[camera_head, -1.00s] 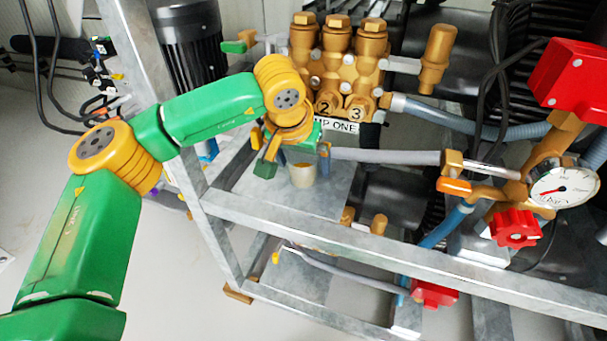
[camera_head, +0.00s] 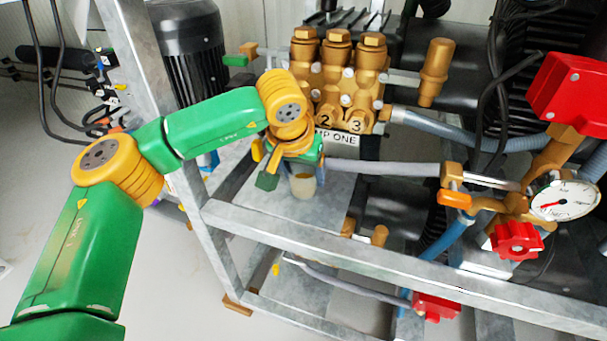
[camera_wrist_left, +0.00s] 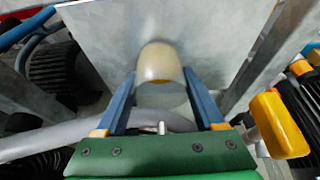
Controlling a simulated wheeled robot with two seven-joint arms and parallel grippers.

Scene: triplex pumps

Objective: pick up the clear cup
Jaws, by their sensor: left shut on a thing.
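The clear cup (camera_head: 303,187) is see-through with a yellowish-tan part. It shows just below my left gripper (camera_head: 302,170) in the head view, in front of the grey metal plate. In the left wrist view the cup (camera_wrist_left: 160,72) sits between the blue fingers of my left gripper (camera_wrist_left: 160,80), which are shut on it. Whether the cup's base touches the plate cannot be told. The gripper body hides part of the cup in the head view. My right gripper is not in view.
The grey plate (camera_head: 325,208) lies inside a metal frame, whose front rail (camera_head: 400,262) crosses below the cup. A brass pump (camera_head: 340,75) stands behind the gripper. A grey hose (camera_head: 385,168) runs right, toward a pressure gauge (camera_head: 563,200) and red valve handle (camera_head: 516,241).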

